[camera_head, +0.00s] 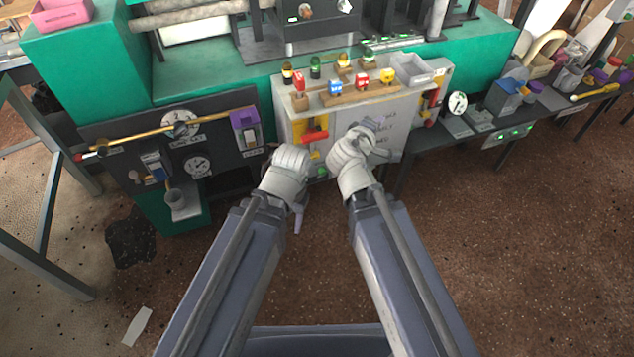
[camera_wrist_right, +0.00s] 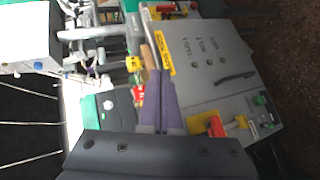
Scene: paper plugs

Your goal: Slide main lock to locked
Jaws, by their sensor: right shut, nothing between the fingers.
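A grey box (camera_head: 385,125) stands at the bench front. A red handle on a yellow plate (camera_head: 312,131) is on the left of its face. Another red and yellow handle (camera_head: 432,105) is at its right end. I cannot tell which is the main lock. In the right wrist view, one red and yellow handle (camera_wrist_right: 217,125) shows low and another (camera_wrist_right: 172,10) at the top. My right gripper (camera_head: 378,124) is shut and empty before the box face; its fingers (camera_wrist_right: 160,76) are together in the wrist view. My left gripper (camera_head: 298,218) is left of it, its fingers mostly hidden.
Small coloured padlock-like pieces (camera_head: 335,88) and a grey tray (camera_head: 412,71) sit on the box top. A dark panel (camera_head: 225,160) with gauges and a brass rod (camera_head: 165,131) is on the left. A low bench (camera_head: 550,98) is on the right.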

